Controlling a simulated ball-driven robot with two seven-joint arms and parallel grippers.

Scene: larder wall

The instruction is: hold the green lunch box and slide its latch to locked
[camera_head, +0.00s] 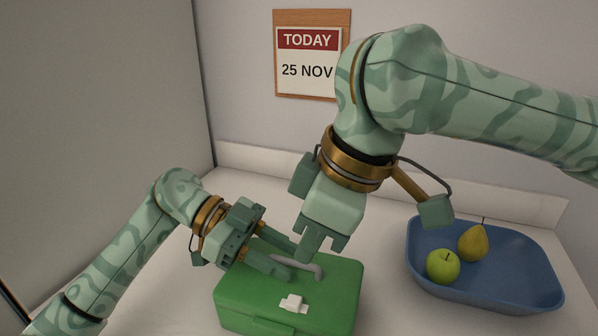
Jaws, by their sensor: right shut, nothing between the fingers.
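The green lunch box (335,307) stands shut on the white counter at the bottom middle. A grey handle (312,268) arches over its lid, and a white latch (293,303) sits on the lid nearer to me. My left gripper (291,262) reaches in from the left, low over the lid. Its fingers are apart, with part of the handle between them; I cannot tell whether they touch it. My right gripper (309,257) points down, shut and empty, just above or at the handle, beyond the latch. I cannot tell whether the latch is locked.
A blue tray (500,297) at the right holds a green apple (443,266) and a yellow-green pear (473,243). A calendar (307,70) hangs on the back wall. A tall grey panel (100,110) stands at the left. Counter between box and tray is clear.

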